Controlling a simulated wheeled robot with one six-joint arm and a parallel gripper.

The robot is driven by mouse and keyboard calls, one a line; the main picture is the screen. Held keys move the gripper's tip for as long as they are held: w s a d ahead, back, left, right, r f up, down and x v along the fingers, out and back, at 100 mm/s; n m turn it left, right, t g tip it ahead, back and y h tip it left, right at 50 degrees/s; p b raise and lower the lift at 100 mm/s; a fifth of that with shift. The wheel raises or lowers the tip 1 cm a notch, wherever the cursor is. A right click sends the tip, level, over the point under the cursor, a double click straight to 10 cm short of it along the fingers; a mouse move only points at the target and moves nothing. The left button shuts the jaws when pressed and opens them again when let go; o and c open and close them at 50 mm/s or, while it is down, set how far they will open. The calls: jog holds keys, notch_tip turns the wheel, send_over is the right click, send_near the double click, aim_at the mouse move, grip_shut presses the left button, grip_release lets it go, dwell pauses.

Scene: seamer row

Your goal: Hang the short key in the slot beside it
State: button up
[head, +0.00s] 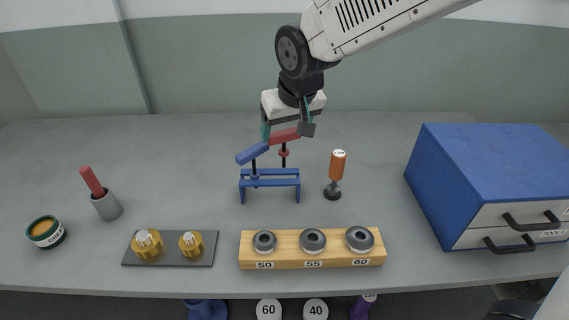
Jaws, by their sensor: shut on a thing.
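A blue rack (270,183) with two parallel bars stands on the bench near the middle of the head view. A key with a blue handle (252,154) stands upright at the left part of the rack, its dark shaft going down between the bars. My gripper (287,132) is above the back right of the rack, shut on the red handle of a second key (284,137). This red key is upright, with a red collar on its dark shaft. Its lower end is close to the rack's back bar; I cannot tell whether it is in a slot.
An orange-handled tool (337,172) stands right of the rack. A wooden block (287,258) with several metal rings lies in front. A grey plate (205,256) with brass parts, a cup (107,206) and a round tin (46,232) are left. A blue drawer cabinet (485,175) stands right.

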aim_at(287, 153)
jog(key=shift+d+f, duration=0.1)
jog(key=shift+f, duration=3.25)
jog(key=o, duration=1)
jog(key=shift+f, duration=0.15)
jog(key=v, duration=1.2)
jog(key=s+d+m+g+h, duration=0.1)
jog(key=s+d+m+g, duration=0.2)
jog(key=s+d, duration=1.8)
jog(key=shift+s+f+m+h, duration=0.35)
jog(key=shift+s+m+h, duration=0.05)
jog(key=shift+s+m, duration=0.2)
